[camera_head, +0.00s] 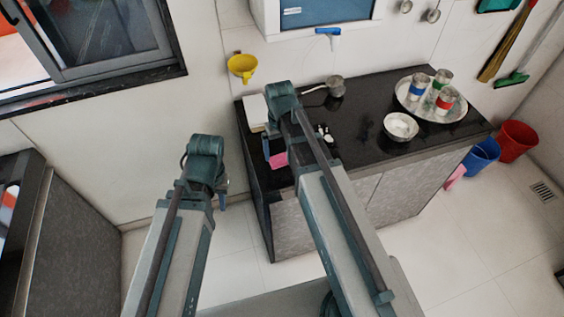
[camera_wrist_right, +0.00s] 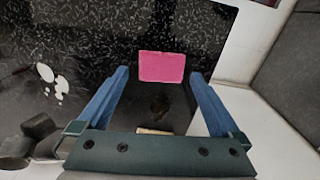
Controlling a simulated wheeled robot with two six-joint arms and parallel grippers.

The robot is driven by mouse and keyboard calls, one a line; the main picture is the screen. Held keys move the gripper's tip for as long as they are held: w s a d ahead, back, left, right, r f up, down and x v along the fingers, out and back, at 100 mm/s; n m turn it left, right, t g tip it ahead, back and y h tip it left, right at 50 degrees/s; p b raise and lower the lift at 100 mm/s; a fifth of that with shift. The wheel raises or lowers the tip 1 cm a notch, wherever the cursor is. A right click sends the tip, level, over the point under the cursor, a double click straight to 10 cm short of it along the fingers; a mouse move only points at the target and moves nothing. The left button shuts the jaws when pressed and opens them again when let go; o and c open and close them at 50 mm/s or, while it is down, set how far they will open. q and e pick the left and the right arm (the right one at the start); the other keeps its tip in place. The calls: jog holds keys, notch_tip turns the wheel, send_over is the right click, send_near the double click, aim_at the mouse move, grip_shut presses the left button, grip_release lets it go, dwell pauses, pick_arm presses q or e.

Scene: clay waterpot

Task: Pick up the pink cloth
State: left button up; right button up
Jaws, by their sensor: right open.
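The pink cloth (camera_wrist_right: 162,66) lies flat on the black counter between my right gripper's fingers in the right wrist view. In the head view the cloth (camera_head: 279,160) shows near the counter's left front edge, partly hidden by my right arm. My right gripper (camera_wrist_right: 158,76) is open and empty, above the counter with one blue finger on each side of the cloth in the picture. I cannot tell its exact height. My left gripper (camera_head: 222,198) is left of the counter, mostly hidden behind its wrist; its opening cannot be seen.
The counter (camera_head: 370,145) holds a white bowl (camera_head: 401,126), a round tray (camera_head: 403,92) with several cans, and a pan (camera_head: 335,86). A small white item (camera_wrist_right: 53,80) lies left of the cloth. Blue (camera_head: 482,155) and red (camera_head: 517,141) buckets stand on the floor at right.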

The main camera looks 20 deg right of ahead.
aim_at(280, 160)
notch_tip(280, 160, down, 4)
jog(key=b, duration=0.3)
jog(key=shift+a, duration=0.1)
jog(key=shift+r, duration=0.1)
jog(key=c, duration=1.1)
